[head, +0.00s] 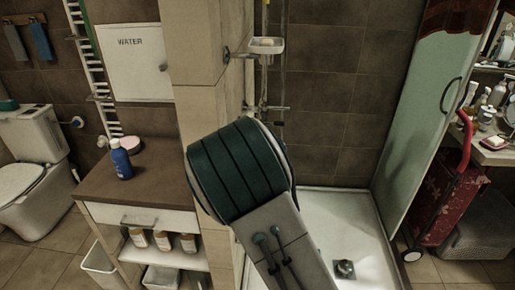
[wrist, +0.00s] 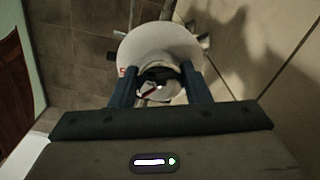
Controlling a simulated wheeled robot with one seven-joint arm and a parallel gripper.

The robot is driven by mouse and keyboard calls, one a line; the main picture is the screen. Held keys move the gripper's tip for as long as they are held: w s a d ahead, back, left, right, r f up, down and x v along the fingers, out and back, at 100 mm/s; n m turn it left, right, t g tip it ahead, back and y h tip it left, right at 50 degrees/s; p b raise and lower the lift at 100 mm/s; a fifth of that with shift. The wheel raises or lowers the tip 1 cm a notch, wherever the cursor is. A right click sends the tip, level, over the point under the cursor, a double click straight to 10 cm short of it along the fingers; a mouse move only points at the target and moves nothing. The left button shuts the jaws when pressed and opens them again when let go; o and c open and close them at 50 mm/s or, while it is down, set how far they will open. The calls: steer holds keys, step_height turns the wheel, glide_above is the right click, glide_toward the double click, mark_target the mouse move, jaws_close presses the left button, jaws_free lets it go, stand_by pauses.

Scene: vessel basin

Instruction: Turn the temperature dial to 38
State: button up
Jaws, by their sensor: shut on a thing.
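In the wrist view, a white round disc, apparently the temperature dial (wrist: 158,42), faces me with a small red mark at its lower left edge. Its numbers are too small to read. My gripper (wrist: 160,76) has one dark finger on each side of the dial's dark middle part and is shut on it. A small pale spot and a dark red stripe show between the fingers. In the head view my arm hides the dial and my fingers.
A chrome shower fitting (head: 268,108) and a white soap dish (head: 267,46) are on the shower wall behind my arm. A white shower tray (head: 345,225) lies below. A counter with a blue bottle (head: 121,160) stands left, and a glass panel (head: 423,95) right.

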steer(key=shift+d+n+p, duration=0.1)
steer(key=shift+n+p, duration=0.2)
steer(key=shift+n, duration=0.9)
steer(key=o, duration=1)
steer(key=shift+d, duration=0.1)
steer(key=s+b, duration=0.1)
steer(key=s, duration=1.3)
steer(key=shift+a, duration=0.25)
